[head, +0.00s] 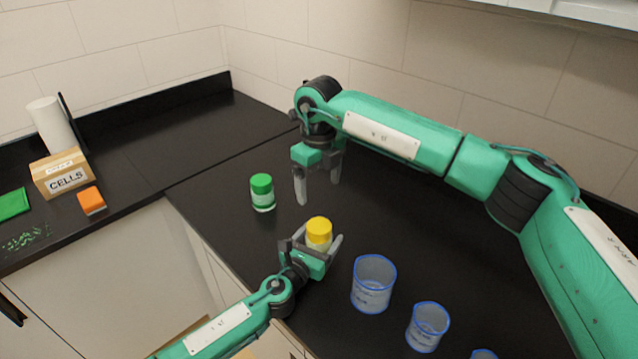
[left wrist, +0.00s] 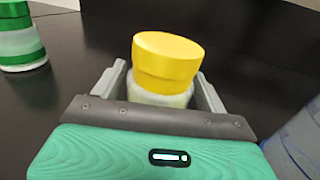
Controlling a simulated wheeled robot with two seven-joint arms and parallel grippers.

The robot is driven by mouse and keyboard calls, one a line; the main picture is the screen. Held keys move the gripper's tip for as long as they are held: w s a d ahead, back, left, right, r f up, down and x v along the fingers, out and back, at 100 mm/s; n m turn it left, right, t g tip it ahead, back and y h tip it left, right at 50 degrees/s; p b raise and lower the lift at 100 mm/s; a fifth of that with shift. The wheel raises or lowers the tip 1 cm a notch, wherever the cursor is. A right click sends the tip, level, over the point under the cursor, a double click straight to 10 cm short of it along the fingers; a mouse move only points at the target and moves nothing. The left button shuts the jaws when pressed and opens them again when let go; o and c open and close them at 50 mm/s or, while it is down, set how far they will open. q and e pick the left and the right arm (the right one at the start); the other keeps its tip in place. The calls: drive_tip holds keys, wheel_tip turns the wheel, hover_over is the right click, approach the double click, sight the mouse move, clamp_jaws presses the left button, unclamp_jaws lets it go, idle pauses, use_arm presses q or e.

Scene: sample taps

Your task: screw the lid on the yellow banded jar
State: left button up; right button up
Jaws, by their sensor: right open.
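The yellow banded jar (head: 319,245) stands upright on the dark counter. A yellow lid (head: 319,228) sits on top of it. In the left wrist view the lid (left wrist: 168,48) looks slightly tilted over the yellow band, and the pale jar body (left wrist: 160,97) shows below. My left gripper (head: 318,240) has one finger on each side of the jar body, close against it, and appears shut on it. The jar's lower part is hidden by this gripper. My right gripper (head: 318,190) is open and empty, fingers pointing down, above and behind the jar.
A green-lidded jar (head: 262,193) stands left of the yellow one. Several blue-rimmed beakers (head: 373,284) stand to the right, near the front. A CELLS box (head: 61,174), an orange block (head: 91,201) and a white roll (head: 50,125) are on the left counter. The counter behind is clear.

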use_arm(q)
drive_tip(key=shift+o, duration=0.9)
drive_tip(key=shift+s+a, duration=0.1)
drive_tip(key=shift+s, duration=0.05)
drive_tip(key=b+v, duration=0.1)
drive_tip(key=v, duration=1.1)
drive_tip(key=shift+f+b, duration=0.15)
drive_tip(key=shift+b, duration=0.2)
drive_tip(key=shift+s+a, duration=0.35)
drive_tip(key=shift+s, duration=0.3)
